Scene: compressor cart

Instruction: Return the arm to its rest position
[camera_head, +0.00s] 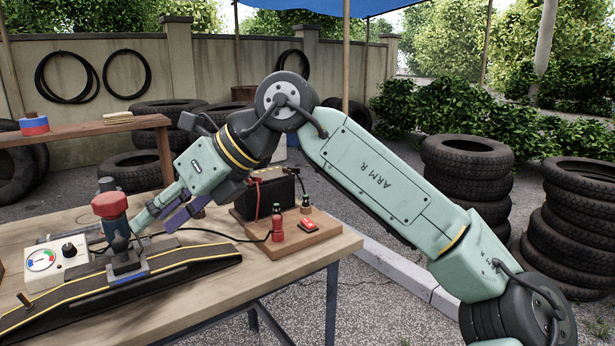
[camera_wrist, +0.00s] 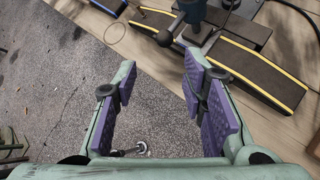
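My arm (camera_head: 365,165), pale green and marked ARM R, rises from the lower right, bends at a high elbow and reaches down to the left over the workbench. My gripper (camera_head: 160,220) is beside the red-and-blue compressor device (camera_head: 110,206), on its right in the head view. In the wrist view my gripper (camera_wrist: 161,68) is open, with purple pads on both fingers and nothing between them. Below the gap I see grey ground and the bench edge. The dark upright body of the device (camera_wrist: 193,10) shows just beyond the right finger, apparently apart from it.
The workbench (camera_head: 190,305) carries a yellow-edged black ramp (camera_head: 190,256), a gauge box (camera_head: 58,262), and a wooden board (camera_head: 325,232) with a black battery (camera_head: 265,197), a red terminal clamp (camera_head: 277,225) and a red switch (camera_head: 308,224). Tyre stacks (camera_head: 465,170) stand right.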

